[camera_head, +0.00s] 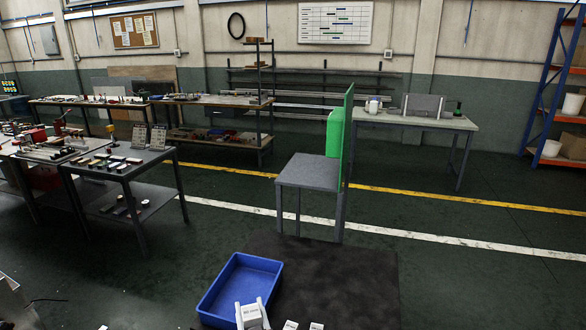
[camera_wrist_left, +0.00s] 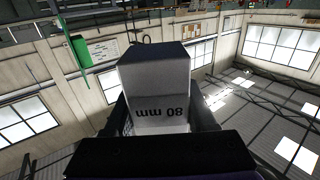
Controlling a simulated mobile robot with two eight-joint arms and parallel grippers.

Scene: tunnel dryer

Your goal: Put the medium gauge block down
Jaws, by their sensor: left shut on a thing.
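My left gripper (camera_head: 253,311) is at the bottom of the head view, in front of the near right corner of a blue bin. It is shut on a pale gauge block (camera_wrist_left: 158,80) marked "80 mm", which shows large between the dark fingers in the left wrist view. The printed mark appears upside down there. Two small white pieces, a left one (camera_head: 290,325) and a right one (camera_head: 316,326), are cut off by the bottom edge; I cannot tell what they are. The surface under the held block is hidden. My right gripper is not in view.
The blue bin (camera_head: 208,300) looks empty and stands on a dark mat (camera_head: 350,285). Behind it stands a grey table (camera_head: 308,174) with a green panel (camera_head: 334,135). Workbenches with tools (camera_head: 125,163) fill the left. The floor to the right is clear.

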